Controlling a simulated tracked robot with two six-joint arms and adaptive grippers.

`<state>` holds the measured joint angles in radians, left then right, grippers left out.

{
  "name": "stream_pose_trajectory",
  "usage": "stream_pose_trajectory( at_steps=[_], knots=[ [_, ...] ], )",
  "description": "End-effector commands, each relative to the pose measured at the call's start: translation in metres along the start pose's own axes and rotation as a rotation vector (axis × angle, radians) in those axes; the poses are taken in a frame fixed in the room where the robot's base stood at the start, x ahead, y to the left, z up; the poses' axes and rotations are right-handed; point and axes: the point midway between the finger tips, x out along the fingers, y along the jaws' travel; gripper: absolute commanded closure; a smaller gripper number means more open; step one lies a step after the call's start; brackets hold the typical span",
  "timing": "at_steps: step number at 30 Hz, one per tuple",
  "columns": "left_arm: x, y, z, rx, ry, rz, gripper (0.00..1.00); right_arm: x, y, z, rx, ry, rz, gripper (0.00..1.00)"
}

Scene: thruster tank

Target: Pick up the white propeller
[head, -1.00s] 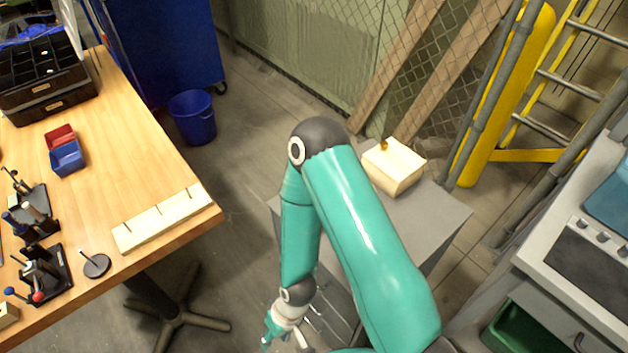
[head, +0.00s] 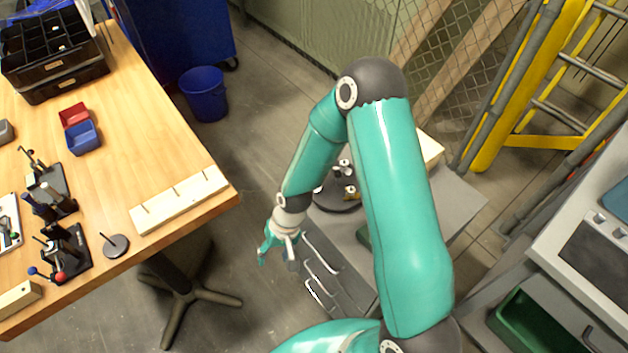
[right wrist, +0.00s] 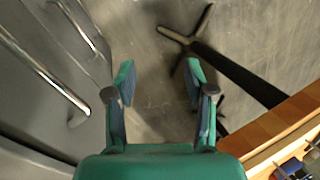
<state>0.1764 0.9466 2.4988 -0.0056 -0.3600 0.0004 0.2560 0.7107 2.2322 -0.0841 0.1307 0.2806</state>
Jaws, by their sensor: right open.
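I cannot make out a white propeller in either view. My right gripper (head: 278,256) is open and empty, hanging beside the grey cabinet over the gap to the workbench. In the right wrist view its two teal fingers (right wrist: 158,82) are spread above bare floor, with nothing between them. My right arm hides part of the cabinet top. My left gripper is not in view.
The wooden workbench (head: 130,120) at left bears a slotted pale rail (head: 180,202), a round stand with a pin (head: 116,246), small bins and tools. The grey cabinet (head: 455,200) bears a dark round base (head: 336,196) with small parts and a pale block (head: 430,150).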

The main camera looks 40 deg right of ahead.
Motion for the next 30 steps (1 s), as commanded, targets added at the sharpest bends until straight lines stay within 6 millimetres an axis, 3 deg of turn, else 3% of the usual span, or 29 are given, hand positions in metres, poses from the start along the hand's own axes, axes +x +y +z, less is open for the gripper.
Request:
stream_pose_trajectory(
  at_steps=[1,6,9,13,16,19,30],
  knots=[
    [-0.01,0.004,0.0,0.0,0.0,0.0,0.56,-0.04,0.0,-0.03,0.075,0.032,0.017,0.46],
    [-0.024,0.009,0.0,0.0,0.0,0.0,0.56,-0.159,0.028,-0.089,0.36,0.096,0.128,0.46],
    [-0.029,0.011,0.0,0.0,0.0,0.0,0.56,-0.223,0.048,-0.104,0.517,0.142,0.191,0.46],
    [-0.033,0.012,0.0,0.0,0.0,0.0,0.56,-0.278,0.066,-0.108,0.665,0.185,0.246,0.46],
    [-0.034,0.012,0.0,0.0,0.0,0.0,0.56,-0.292,0.075,-0.108,0.72,0.198,0.267,0.46],
    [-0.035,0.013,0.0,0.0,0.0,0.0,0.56,-0.285,0.08,-0.108,0.733,0.198,0.274,0.46],
    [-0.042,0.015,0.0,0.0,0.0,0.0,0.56,-0.212,0.102,-0.114,0.729,0.194,0.273,0.46]
  ],
)
